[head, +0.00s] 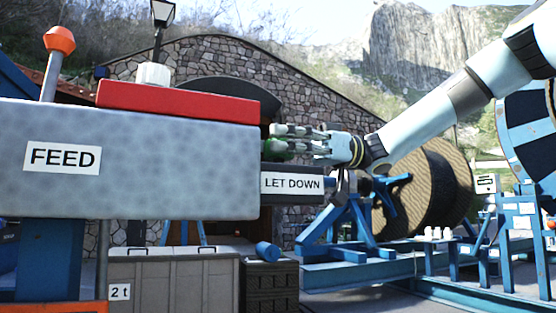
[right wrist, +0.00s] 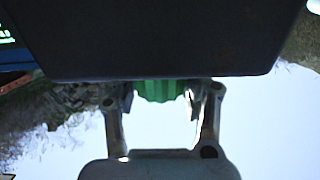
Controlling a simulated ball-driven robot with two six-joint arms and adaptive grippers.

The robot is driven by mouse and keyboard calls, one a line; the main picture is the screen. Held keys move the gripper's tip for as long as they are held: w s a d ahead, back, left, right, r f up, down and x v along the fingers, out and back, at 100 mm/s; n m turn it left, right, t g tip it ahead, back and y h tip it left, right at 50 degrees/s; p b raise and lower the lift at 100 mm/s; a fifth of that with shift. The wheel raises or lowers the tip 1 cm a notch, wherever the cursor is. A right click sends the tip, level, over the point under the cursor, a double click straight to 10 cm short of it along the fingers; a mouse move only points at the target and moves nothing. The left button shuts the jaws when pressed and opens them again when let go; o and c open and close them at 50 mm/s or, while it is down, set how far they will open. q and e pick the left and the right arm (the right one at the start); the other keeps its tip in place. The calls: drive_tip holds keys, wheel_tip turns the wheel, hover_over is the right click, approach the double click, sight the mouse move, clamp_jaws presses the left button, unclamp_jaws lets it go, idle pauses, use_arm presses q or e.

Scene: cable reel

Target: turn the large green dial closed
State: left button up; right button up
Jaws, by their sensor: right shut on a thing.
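The green dial (head: 278,148) sits at the right end of the grey FEED housing, above the LET DOWN plate. Only a small part of it shows behind my fingers in the head view. My right gripper (head: 285,138) comes in from the right and is shut on the dial. In the right wrist view the ribbed green dial (right wrist: 160,90) lies between the two fingers of my right gripper (right wrist: 160,100). A dark block hides much of that view. My left gripper is not in view.
The grey FEED housing (head: 190,160) with a red cover (head: 185,100) fills the left side. An orange-topped lever (head: 55,65) rises from it. The dark LET DOWN block (head: 290,197) juts out below my gripper. A large cable reel (head: 430,190) and blue stands are behind.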

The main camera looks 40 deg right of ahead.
idle(0.4)
drive_tip(key=o, duration=1.2)
drive_tip(key=shift+d, duration=0.2)
drive_tip(key=v, duration=1.1)
drive_tip(key=shift+s+d, duration=0.1)
drive_tip(key=shift+d, duration=0.25)
drive_tip(key=shift+d+f, duration=0.1)
